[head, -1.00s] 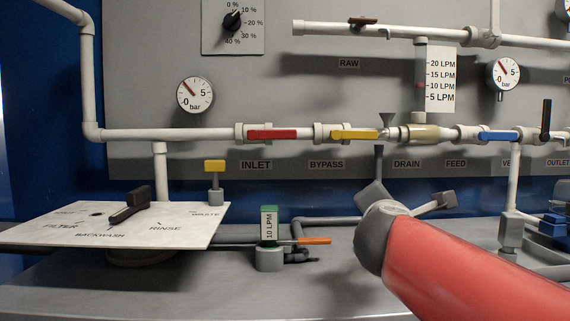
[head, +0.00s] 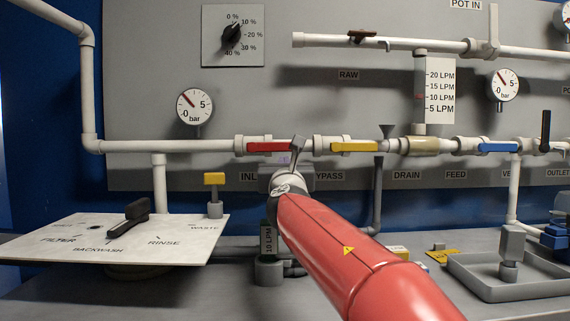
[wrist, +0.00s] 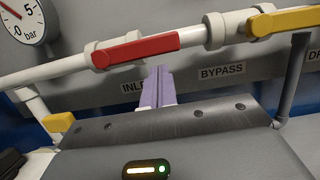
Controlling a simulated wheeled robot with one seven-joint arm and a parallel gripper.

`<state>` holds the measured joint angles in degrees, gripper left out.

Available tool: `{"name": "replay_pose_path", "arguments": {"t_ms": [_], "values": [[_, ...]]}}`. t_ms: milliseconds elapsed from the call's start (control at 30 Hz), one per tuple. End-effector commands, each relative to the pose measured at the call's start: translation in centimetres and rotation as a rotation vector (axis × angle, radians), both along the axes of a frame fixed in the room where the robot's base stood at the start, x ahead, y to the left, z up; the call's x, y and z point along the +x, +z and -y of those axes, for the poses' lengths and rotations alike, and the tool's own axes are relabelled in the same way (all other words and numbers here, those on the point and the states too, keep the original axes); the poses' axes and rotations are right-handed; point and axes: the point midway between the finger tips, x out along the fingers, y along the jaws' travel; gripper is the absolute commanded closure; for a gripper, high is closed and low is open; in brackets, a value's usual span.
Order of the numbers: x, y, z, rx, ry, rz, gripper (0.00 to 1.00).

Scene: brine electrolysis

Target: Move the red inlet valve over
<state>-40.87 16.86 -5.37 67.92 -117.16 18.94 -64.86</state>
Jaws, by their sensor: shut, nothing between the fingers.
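The red inlet valve handle (head: 268,147) lies lengthwise along the white horizontal pipe, above the partly covered INLET label. It also shows in the wrist view (wrist: 135,50), above my fingers. My gripper (wrist: 158,85) is shut and empty, its two purple fingers together and pointing toward the panel just below the red handle's right part. A gap shows between the fingertips and the handle in the wrist view; their depth apart is hard to tell. In the head view my red arm hides much of the gripper.
The yellow bypass handle (head: 354,146) sits on the same pipe, close on the right. A pressure gauge (head: 194,106) is above left. A small yellow-topped valve (head: 214,180) and a white plate (head: 120,238) with a black lever stand lower left. A grey tray (head: 510,285) is lower right.

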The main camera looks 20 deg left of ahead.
Motion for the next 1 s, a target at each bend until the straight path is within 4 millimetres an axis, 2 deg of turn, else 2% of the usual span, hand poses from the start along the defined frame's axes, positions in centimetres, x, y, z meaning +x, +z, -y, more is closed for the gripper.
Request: {"name": "replay_pose_path", "arguments": {"t_ms": [200, 1000], "values": [[1.34, 0.44, -0.46, 0.001, 0.0, 0.0, 1.0], [1.45, 0.98, -0.19, -0.067, -0.001, 0.023, 1.0]]}}
